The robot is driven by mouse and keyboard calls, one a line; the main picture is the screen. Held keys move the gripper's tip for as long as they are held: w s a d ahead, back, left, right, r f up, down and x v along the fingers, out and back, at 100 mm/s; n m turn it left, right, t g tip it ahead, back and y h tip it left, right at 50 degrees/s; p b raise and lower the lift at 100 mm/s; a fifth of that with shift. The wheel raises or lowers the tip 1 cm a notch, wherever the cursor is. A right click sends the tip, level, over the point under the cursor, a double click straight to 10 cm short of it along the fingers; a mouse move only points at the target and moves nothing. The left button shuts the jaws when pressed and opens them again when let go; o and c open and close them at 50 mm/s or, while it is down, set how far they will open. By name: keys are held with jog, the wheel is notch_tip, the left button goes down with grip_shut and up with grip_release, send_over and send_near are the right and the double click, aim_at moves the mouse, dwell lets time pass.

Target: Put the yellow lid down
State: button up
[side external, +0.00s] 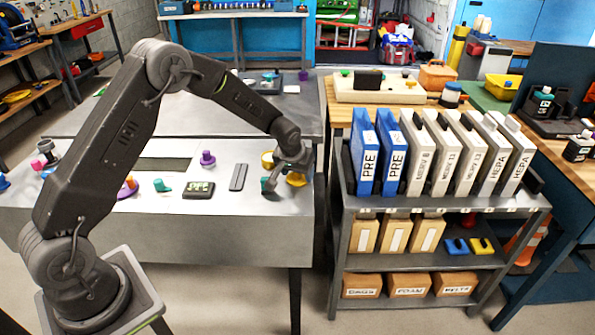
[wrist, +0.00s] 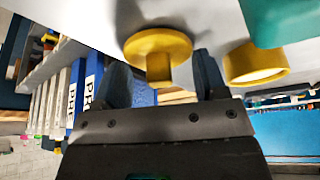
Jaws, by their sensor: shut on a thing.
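My gripper (side external: 283,177) is low over the right end of the grey metal bench. It is shut on the yellow lid (side external: 296,180), a round disc with a short knob. In the wrist view the lid (wrist: 156,48) sits between the two fingers (wrist: 161,72), with its knob toward the gripper and its disc facing the bench surface. I cannot tell whether the disc touches the bench. A second yellow round piece (wrist: 255,66), hollow like a ring or cup, is beside it; in the side view it (side external: 267,158) is just behind my gripper.
A teal piece (wrist: 282,20) lies close to the yellow ring. On the bench (side external: 240,225) are a grey bar (side external: 239,177), a dark labelled block (side external: 198,190), a purple knob (side external: 207,158) and a teal fitting (side external: 161,186). A shelf with upright filters (side external: 395,150) stands right of the bench.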

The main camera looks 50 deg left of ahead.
jog(key=o, duration=0.9)
jog(key=shift+f, duration=0.1)
jog(key=s+d+f+v, duration=0.1)
jog(key=s+v, duration=0.2)
jog(key=v, duration=1.8)
jog(key=s+d+r+m, duration=0.1)
jog(key=s+d+r, duration=0.1)
jog(key=s, duration=0.6)
jog(key=s+d+r+m+t+h, duration=0.1)
jog(key=s+m, duration=0.1)
jog(key=s, duration=0.6)
jog(key=s+d+r+m, duration=0.1)
jog(key=s+d+r, duration=0.1)
jog(key=s, duration=0.6)
jog(key=shift+s+d+r+t+h, duration=0.15)
jog(key=shift+d+r+t+h, duration=0.15)
jog(key=shift+r, duration=0.05)
